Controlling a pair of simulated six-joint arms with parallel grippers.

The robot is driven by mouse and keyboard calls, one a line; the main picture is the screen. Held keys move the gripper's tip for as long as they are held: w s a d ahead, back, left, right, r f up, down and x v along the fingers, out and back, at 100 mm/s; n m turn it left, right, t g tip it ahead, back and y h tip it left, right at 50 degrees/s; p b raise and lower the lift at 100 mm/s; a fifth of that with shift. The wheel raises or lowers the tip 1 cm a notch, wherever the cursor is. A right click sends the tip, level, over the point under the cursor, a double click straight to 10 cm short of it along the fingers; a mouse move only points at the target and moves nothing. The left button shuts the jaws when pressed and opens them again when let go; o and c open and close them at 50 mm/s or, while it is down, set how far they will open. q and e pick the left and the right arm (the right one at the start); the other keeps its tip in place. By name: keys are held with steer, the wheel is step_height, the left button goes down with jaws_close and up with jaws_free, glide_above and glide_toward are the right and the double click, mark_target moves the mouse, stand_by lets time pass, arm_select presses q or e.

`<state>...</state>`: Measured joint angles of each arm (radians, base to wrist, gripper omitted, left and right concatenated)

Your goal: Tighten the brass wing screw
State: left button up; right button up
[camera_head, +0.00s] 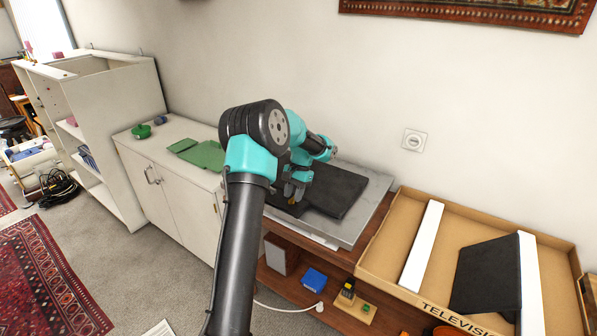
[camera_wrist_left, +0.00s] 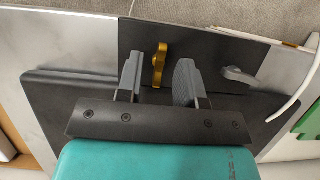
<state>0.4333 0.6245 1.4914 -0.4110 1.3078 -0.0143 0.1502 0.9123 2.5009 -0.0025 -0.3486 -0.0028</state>
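The brass wing screw (camera_wrist_left: 159,63) stands on a dark plate (camera_wrist_left: 200,42) in the left wrist view. It shows as a tiny gold spot (camera_head: 291,202) in the head view. My left gripper (camera_wrist_left: 160,80) is open, with one finger on each side of the brass screw and gaps visible on both sides. The screw is nearer the left finger in that picture. A similar grey wing screw (camera_wrist_left: 238,76) sits on the same plate, right of the fingers. My left gripper (camera_head: 296,190) is over the dark panel's near end in the head view. My right gripper is not in view.
The dark panel (camera_head: 338,190) lies on a grey slab (camera_head: 372,208) on a wooden stand. A cardboard television box (camera_head: 460,222) with white foam strips stands to the right. A white cable (camera_wrist_left: 304,88) runs close to the grey screw. A white cabinet (camera_head: 185,205) is on the left.

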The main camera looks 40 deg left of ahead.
arm_select(q)
steer(key=v, duration=1.7)
steer(key=shift+s, duration=0.15)
